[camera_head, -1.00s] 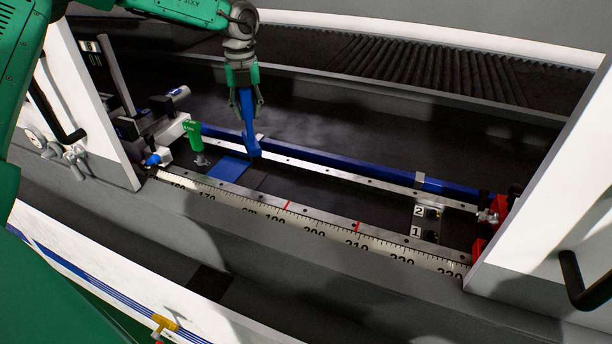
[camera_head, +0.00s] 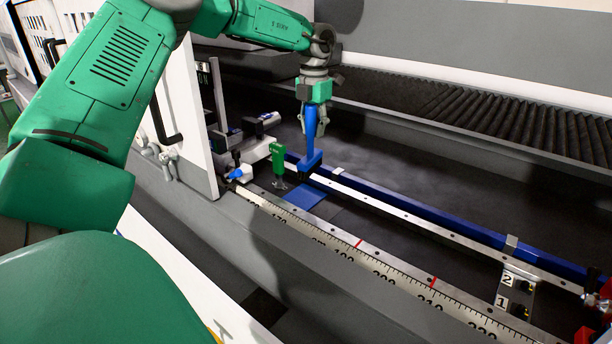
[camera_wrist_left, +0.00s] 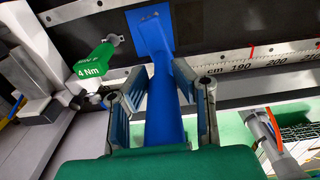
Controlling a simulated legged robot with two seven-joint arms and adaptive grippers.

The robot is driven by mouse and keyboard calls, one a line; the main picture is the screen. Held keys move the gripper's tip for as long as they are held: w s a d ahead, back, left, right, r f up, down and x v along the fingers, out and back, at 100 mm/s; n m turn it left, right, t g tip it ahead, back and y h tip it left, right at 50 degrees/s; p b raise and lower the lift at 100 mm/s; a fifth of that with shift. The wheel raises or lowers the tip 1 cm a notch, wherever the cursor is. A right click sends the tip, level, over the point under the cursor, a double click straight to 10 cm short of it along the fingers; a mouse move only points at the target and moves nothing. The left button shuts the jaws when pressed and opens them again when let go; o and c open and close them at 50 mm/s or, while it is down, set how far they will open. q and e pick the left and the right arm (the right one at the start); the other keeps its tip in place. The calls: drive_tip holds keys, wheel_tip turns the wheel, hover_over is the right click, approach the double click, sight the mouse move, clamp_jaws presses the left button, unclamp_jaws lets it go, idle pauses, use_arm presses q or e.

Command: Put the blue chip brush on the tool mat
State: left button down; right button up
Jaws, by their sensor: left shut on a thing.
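My left gripper (camera_head: 313,108) is shut on the blue chip brush (camera_head: 312,128) by its handle, and the brush hangs with its wide head and dark bristles downward. The tool mat, a flat blue patch (camera_head: 306,196), lies just below the brush head. The bristles look close above the mat, but I cannot tell whether they touch. In the left wrist view the brush handle (camera_wrist_left: 165,120) runs between the two fingers (camera_wrist_left: 166,100), with the blue mat (camera_wrist_left: 168,14) behind its head. My right gripper is not in view.
A green torque tool marked 4 Nm (camera_head: 278,152) stands left of the mat. A ruler rail (camera_head: 350,255) runs in front, and a blue rail (camera_head: 420,205) runs behind to the right. A white machine panel (camera_head: 190,120) stands on the left.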

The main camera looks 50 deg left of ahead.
use_arm(q)
drive_tip(key=shift+s+a+r+m+b, duration=0.1)
drive_tip(key=shift+s+a+m+b, duration=0.1)
drive_tip(key=shift+a+m, duration=0.25)
drive_tip(key=shift+s+a+m+b, duration=0.1)
drive_tip(key=shift+a+m+b, duration=0.05)
drive_tip(key=shift+a+m, duration=0.3)
wheel_tip(320, 180, down, 10)
drive_tip(key=shift+a+p, duration=0.15)
drive_tip(key=shift+p, duration=0.15)
drive_tip(key=c, duration=1.3)
unclamp_jaws()
drive_tip(key=shift+r, duration=0.1)
drive_tip(key=shift+r, duration=0.1)
wheel_tip(320, 180, up, 12)
drive_tip(key=shift+f, duration=0.1)
